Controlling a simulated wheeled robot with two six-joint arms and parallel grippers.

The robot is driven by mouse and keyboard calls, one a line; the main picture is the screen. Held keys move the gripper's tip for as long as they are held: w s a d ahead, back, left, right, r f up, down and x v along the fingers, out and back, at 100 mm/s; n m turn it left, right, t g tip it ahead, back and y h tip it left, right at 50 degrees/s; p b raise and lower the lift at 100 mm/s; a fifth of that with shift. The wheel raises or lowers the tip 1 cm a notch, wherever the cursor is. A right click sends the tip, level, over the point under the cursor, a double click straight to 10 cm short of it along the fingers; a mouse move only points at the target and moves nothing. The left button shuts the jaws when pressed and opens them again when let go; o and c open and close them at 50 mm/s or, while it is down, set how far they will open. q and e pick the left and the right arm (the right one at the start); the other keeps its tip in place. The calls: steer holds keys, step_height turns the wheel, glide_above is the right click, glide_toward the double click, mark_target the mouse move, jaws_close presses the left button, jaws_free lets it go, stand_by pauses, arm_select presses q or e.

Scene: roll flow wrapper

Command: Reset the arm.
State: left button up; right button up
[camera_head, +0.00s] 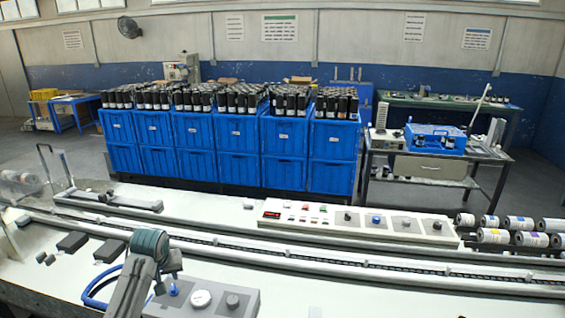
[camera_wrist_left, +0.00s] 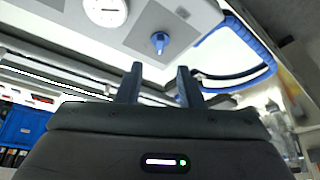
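My left arm comes in at the lower left of the head view, and its gripper (camera_head: 168,278) is over the flow wrapper beside a grey control box (camera_head: 240,299). In the left wrist view the two dark fingers of the left gripper (camera_wrist_left: 157,82) stand apart with nothing between them. A blue knob (camera_wrist_left: 159,42) and a round white gauge (camera_wrist_left: 106,10) on the box show beyond the fingertips, not gripped. The knob also shows in the head view (camera_head: 173,290). My right gripper is in neither view.
A long conveyor rail (camera_head: 330,254) crosses the white machine bed. Behind it is a control panel (camera_head: 360,222) with buttons and knobs. A blue loop handle (camera_wrist_left: 235,52) lies near the left gripper. Film rolls (camera_head: 528,239) sit at right; blue crates (camera_head: 237,150) stand behind.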

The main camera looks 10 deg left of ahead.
arm_select(q)
steer(key=s+d+f+m, duration=0.2)
steer(key=s+d+f, duration=0.3)
steer(key=s+f, duration=0.3)
steer(key=s+d+m+h, duration=0.15)
steer(key=s+d, duration=0.25)
steer(key=s, duration=1.1)
steer(key=s+d+m, duration=0.3)
steer(key=s+d, duration=0.1)
steer(key=s, duration=1.1)
steer(key=a+f+g+b, duration=0.2)
steer(key=a+f+b, duration=0.1)
steer(key=f, duration=3.2)
steer(key=s+a+f+n+g+b, duration=0.1)
steer(key=s+f, duration=1.7)
steer(key=f, duration=0.1)
steer(key=shift+f+b, duration=0.25)
steer(key=shift+b, duration=0.1)
